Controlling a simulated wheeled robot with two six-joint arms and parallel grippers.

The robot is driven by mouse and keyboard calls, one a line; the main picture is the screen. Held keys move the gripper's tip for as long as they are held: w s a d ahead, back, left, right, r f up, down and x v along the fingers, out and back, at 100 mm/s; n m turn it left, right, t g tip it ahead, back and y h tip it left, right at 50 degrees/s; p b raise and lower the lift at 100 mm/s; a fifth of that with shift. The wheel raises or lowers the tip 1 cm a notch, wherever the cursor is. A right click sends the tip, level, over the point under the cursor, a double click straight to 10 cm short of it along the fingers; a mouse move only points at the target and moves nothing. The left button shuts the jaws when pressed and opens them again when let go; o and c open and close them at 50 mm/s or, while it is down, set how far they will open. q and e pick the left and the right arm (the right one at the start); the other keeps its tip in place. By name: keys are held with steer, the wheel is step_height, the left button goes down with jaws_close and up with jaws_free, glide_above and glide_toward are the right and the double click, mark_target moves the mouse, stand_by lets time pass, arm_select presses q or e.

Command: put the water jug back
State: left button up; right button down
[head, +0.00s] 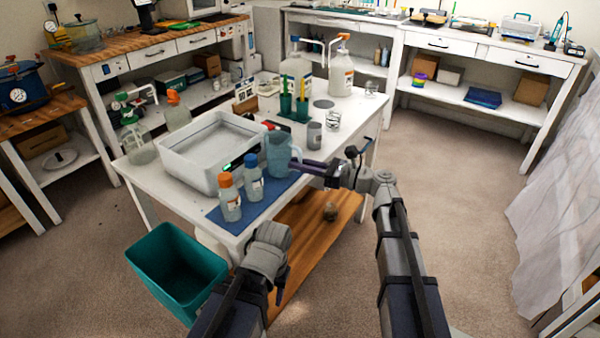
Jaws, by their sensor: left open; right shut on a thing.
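The water jug (279,158), a translucent blue-grey pitcher, is upright at the right front of the white table, by the blue mat (268,207). My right gripper (304,166) reaches in from the right and is shut on the jug at its handle side. The fingertips are partly hidden against the jug. I cannot tell whether the jug's base touches the table or mat. My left gripper (281,284) is open and empty, low in front of the table and apart from everything on it.
Bottles with orange (229,198) and blue (252,180) caps stand on the mat, left of the jug. A grey tray (175,168) lies behind them. Cups (314,135) and pump bottles (341,72) stand farther back. A teal bin (150,262) is on the floor. The table's right edge is fairly clear.

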steer(key=shift+f, duration=0.15)
steer(key=shift+f, duration=0.15)
steer(key=c, duration=0.9)
jaws_free()
steer(key=shift+r, duration=0.25)
steer(key=v, duration=1.2)
steer(key=shift+f, duration=0.1)
